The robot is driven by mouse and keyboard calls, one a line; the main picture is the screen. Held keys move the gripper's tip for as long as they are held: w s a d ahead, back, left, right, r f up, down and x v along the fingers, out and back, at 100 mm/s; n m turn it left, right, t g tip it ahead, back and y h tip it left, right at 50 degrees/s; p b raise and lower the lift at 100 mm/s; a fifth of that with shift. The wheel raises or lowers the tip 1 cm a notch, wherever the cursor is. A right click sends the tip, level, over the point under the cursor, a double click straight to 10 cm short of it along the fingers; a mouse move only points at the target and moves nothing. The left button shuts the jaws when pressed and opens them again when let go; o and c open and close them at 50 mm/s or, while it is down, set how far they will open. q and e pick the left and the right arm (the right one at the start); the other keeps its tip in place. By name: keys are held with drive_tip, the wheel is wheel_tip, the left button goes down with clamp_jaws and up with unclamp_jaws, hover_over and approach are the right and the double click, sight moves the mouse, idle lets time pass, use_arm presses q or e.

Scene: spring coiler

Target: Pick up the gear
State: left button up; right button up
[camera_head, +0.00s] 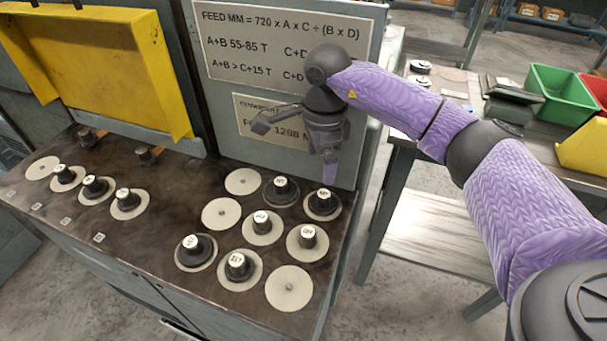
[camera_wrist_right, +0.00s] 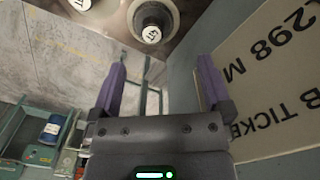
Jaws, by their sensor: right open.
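Several dark gears with pale labelled tops sit on round cream discs on the brown bench top (camera_head: 160,235). On the right group, gears stand at the back (camera_head: 281,187), back right (camera_head: 323,202), middle (camera_head: 262,223), right (camera_head: 307,236) and front (camera_head: 238,265). A row of smaller ones (camera_head: 95,187) stands at the left. Which gear is meant cannot be told. My right gripper (camera_head: 328,168) is open and empty, above the back right of the bench. In the right wrist view its two purple fingers (camera_wrist_right: 160,90) are spread, with a gear (camera_wrist_right: 152,22) beyond them. My left gripper is not in view.
A grey upright panel with a formula sign (camera_head: 285,45) and a lower sign (camera_head: 262,118) stands close behind my right gripper. A yellow cover (camera_head: 100,70) stands at the back left. Some discs, like the front one (camera_head: 289,288), are bare. Coloured bins (camera_head: 562,95) are at the right.

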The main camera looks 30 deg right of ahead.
sight(324, 194)
drive_tip(key=shift+s+f, duration=0.15)
drive_tip(key=shift+f, duration=0.05)
drive_tip(key=f+b, duration=0.1)
drive_tip(key=f, duration=0.1)
drive_tip(key=s+f, duration=0.1)
drive_tip(key=f, duration=0.1)
drive_tip(key=shift+f+b, duration=0.3)
drive_tip(key=shift+b, duration=0.05)
wheel_tip(324, 194, down, 4)
drive_tip(key=shift+s+d+f+b, duration=0.15)
drive_tip(key=shift+f+b, duration=0.1)
drive_tip(key=shift+b, duration=0.45)
drive_tip(key=shift+f, duration=0.15)
drive_tip(key=shift+c, duration=0.5)
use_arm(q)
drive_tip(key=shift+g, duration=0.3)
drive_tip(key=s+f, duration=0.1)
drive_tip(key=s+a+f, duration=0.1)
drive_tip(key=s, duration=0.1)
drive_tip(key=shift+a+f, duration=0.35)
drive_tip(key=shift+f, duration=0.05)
use_arm(e)
clamp_jaws()
drive_tip(key=shift+r, duration=0.2)
